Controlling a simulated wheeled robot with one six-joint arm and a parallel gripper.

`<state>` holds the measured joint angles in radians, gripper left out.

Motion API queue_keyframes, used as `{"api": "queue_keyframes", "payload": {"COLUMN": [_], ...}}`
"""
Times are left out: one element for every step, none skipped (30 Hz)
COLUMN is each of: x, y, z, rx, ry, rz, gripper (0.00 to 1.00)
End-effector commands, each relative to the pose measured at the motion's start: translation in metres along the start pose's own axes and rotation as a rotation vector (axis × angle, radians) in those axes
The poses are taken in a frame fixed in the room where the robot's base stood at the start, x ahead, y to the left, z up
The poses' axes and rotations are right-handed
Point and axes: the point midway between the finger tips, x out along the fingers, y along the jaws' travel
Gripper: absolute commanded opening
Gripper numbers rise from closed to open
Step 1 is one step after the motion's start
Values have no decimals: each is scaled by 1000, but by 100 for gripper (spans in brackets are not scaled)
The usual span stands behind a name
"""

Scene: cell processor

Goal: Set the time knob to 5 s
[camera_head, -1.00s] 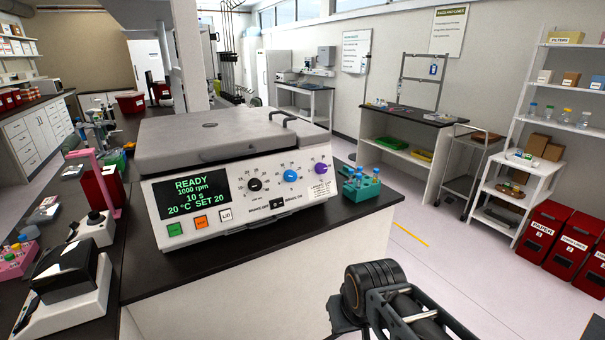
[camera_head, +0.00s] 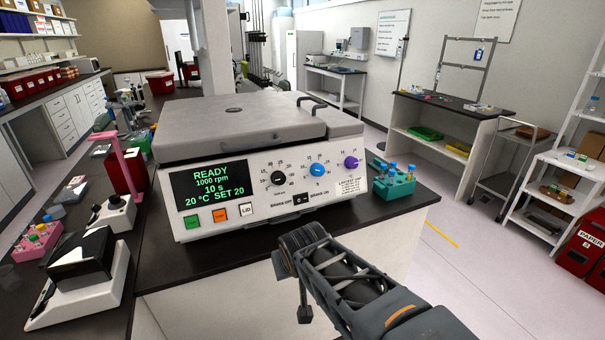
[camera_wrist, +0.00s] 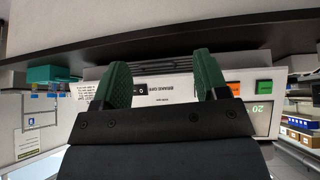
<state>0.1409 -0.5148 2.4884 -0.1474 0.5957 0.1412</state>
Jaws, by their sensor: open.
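The cell processor (camera_head: 262,205) is a white box with a grey lid on a black bench. Its screen (camera_head: 213,183) reads READY, 1000 rpm, 10 s and 20 °C SET 20. Its front has a black knob (camera_head: 279,178), a blue knob (camera_head: 317,170) and a purple knob (camera_head: 351,162); their labels are too small to read. My gripper (camera_wrist: 163,82) shows two green fingers, apart and empty, in the wrist view. That view is upside down and shows the lower panel with the orange button (camera_wrist: 233,90) beyond the fingers. The head view hides the fingertips behind my arm.
A teal tube rack (camera_head: 395,186) stands right of the processor. A pink stand (camera_head: 122,150) and a black-and-white device (camera_head: 82,268) are at its left. A green button (camera_head: 194,220) and a rocker switch (camera_head: 300,199) sit low on the panel.

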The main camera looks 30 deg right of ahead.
Motion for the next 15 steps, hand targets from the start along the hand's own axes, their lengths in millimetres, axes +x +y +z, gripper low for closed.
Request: {"api": "queue_keyframes", "payload": {"x": [9, 13, 17, 19, 20, 20, 20, 20, 18, 18, 16, 14, 13, 11, 9], "y": [22, 35, 52, 64, 75, 90, 99, 109, 120, 127, 133, 141, 145, 150, 154], "z": [-16, -28, -42, -53, -62, -74, -82, -89, -97, -101, -105, -109, -111, -113, -115], "rx": [53, 80, 115, 135, 152, 172, 183, 193, 202, 207, 212, 216, 218, 220, 220], "ry": [82, 142, 226, 288, 349, 428, 483, 539, 606, 651, 694, 745, 780, 810, 847], "rz": [49, 74, 102, 118, 129, 137, 137, 136, 129, 118, 105, 83, 66, 46, 22], "gripper": [67, 67, 67, 67, 67, 67, 67, 67, 67, 67, 67, 67, 67, 67, 67]}}
